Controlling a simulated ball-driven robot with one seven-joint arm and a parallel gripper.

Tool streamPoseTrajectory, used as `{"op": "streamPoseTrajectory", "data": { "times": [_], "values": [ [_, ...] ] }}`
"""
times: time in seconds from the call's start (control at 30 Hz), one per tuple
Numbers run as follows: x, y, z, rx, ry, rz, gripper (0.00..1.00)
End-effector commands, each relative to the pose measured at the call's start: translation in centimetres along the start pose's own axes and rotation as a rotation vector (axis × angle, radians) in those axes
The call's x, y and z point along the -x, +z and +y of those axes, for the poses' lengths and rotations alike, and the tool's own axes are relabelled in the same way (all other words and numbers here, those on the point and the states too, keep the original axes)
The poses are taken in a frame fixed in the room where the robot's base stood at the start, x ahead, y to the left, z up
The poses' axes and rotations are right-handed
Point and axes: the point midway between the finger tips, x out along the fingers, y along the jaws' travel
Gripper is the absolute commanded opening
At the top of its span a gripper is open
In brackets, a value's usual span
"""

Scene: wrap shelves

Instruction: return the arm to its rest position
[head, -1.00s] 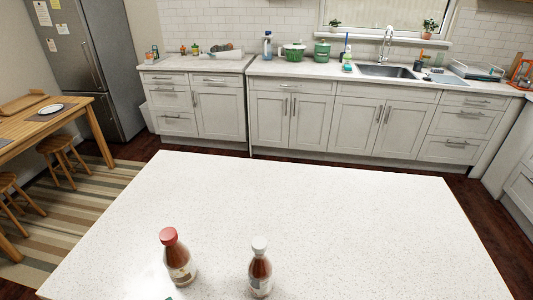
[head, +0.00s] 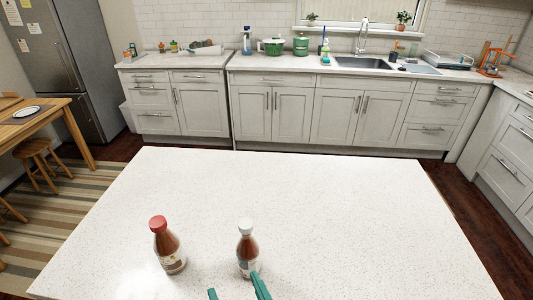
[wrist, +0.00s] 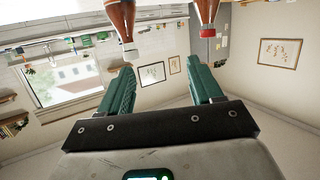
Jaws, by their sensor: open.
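The white-capped bottle (head: 247,250) of reddish-brown liquid stands upright on the white speckled counter (head: 330,215). The red-capped bottle (head: 169,248) stands upright to its left. My gripper (head: 237,290) shows only as green fingertips at the bottom edge of the head view. One fingertip overlaps the foot of the white-capped bottle; I cannot tell if they touch. In the wrist view, which is upside down, my gripper (wrist: 162,82) has its two green fingers wide apart with nothing between them. The white-capped bottle (wrist: 121,20) and the red-capped bottle (wrist: 208,12) appear beyond the fingertips.
The counter is clear behind and right of the bottles. Cabinets with a sink (head: 362,63) and green pots (head: 271,46) line the back wall. A wooden table (head: 45,122) with a plate and stools (head: 40,165) stands at the left, beside a grey fridge (head: 60,60).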

Motion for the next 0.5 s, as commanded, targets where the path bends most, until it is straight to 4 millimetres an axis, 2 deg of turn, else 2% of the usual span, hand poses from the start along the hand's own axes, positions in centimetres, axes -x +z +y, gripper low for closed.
{"op": "streamPoseTrajectory", "data": {
  "times": [0.03,0.17,0.3,0.4,0.5],
  "values": [
    [-0.2,1.0,2.3,-0.006,0.045,-0.041,0.65],
    [-0.1,4.6,8.8,-0.032,0.161,-0.191,0.65],
    [1.8,9.4,15.5,-0.078,0.264,-0.380,0.65],
    [3.9,12.7,19.2,-0.122,0.310,-0.507,0.65],
    [6.2,15.4,21.6,-0.165,0.332,-0.613,0.65]
  ]
}}
